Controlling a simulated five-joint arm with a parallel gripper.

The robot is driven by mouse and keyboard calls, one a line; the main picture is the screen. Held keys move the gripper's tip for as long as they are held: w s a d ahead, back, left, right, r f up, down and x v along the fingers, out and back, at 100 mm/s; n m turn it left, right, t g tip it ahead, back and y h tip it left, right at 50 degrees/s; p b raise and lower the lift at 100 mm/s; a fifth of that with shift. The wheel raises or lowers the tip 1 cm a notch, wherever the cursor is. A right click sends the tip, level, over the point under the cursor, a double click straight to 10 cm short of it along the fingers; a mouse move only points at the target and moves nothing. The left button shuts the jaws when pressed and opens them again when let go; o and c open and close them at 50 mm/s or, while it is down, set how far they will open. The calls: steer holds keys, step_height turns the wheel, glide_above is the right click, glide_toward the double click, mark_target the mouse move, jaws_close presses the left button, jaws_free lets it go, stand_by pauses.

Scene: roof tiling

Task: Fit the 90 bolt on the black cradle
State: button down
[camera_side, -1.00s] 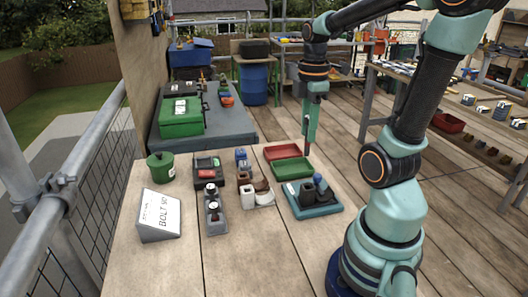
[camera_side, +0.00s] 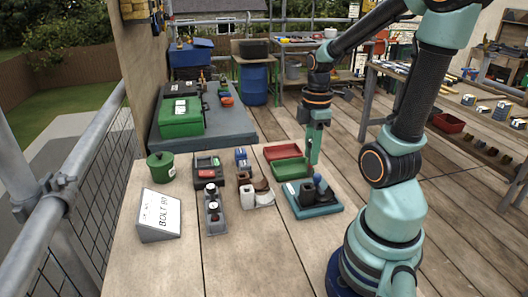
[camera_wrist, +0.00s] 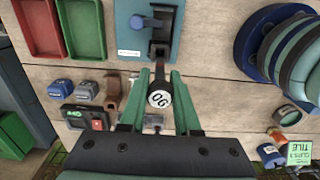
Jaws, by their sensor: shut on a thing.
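My gripper (camera_wrist: 160,75) is shut on a dark bolt (camera_wrist: 158,98), whose round white end reads 90 upside down in the wrist view. In the side view my gripper (camera_side: 314,162) hangs beside the green tray, just behind the teal board; the bolt is hard to make out there. The teal board (camera_wrist: 137,10) carries dark pieces and a blue-grey piece. A black block (camera_wrist: 158,50), seemingly the black cradle, stands on it just beyond the fingertips in the wrist view. In the side view the dark pieces on the board (camera_side: 308,192) are small. I cannot tell whether the bolt touches the cradle.
A red tray (camera_side: 281,152) and a green tray (camera_side: 291,168) lie behind the board. Small blue, brown and white pieces (camera_side: 247,197) stand to its left, with a grey stand (camera_side: 215,216) beyond. A card reading BOLT 90 (camera_side: 161,212) stands at left. The front bench is clear.

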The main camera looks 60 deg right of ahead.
mark_target(309, 176)
steer(key=shift+f, duration=2.5)
steer(key=shift+f, duration=0.5)
steer(key=c, duration=0.5)
jaws_free()
steer(key=shift+c, duration=0.2)
steer(key=shift+r, duration=3.5)
